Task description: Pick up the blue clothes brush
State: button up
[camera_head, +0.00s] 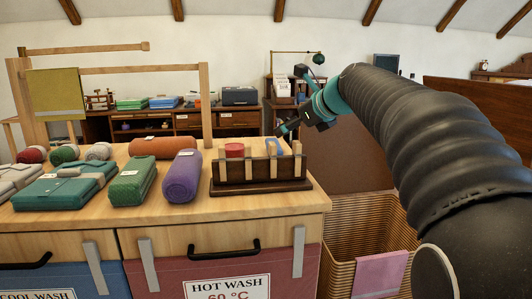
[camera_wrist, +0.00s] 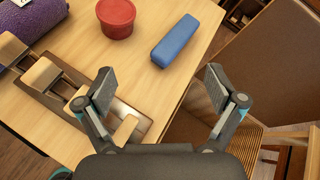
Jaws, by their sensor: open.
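The blue clothes brush (camera_wrist: 176,40) lies flat on the wooden tabletop near its edge in the wrist view, as a plain blue block. In the head view it shows partly (camera_head: 273,145) behind the wooden rack. My gripper (camera_wrist: 160,85) is open and empty, its two fingers spread wide apart. In the wrist view the brush lies ahead of the fingers, not between them. In the head view my gripper (camera_head: 288,128) hangs above the brush's end of the table.
A red round tub (camera_wrist: 116,18) stands left of the brush. The dark wooden rack (camera_head: 262,187) with upright pegs stands in front of both. A purple roll (camera_head: 182,177) lies to the left. A wicker basket (camera_head: 345,238) stands beside the counter.

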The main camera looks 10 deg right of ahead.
jog(key=w+f+m, duration=0.1)
jog(key=w+f, duration=0.1)
jog(key=w, duration=0.1)
jog(key=w+f+m, duration=0.1)
jog(key=w+f, duration=0.1)
jog(key=w, duration=0.1)
jog(key=w+f+m+b, duration=0.1)
jog(key=w+f, duration=0.2)
jog(key=shift+w+d+m, duration=0.3)
jog(key=shift+w, duration=0.1)
jog(key=shift+a+x, duration=0.1)
jog(key=shift+x, duration=1.2)
jog(key=shift+a+x, duration=0.15)
jog(key=shift+x, duration=1.15)
jog(key=shift+r, duration=0.1)
grip_shut()
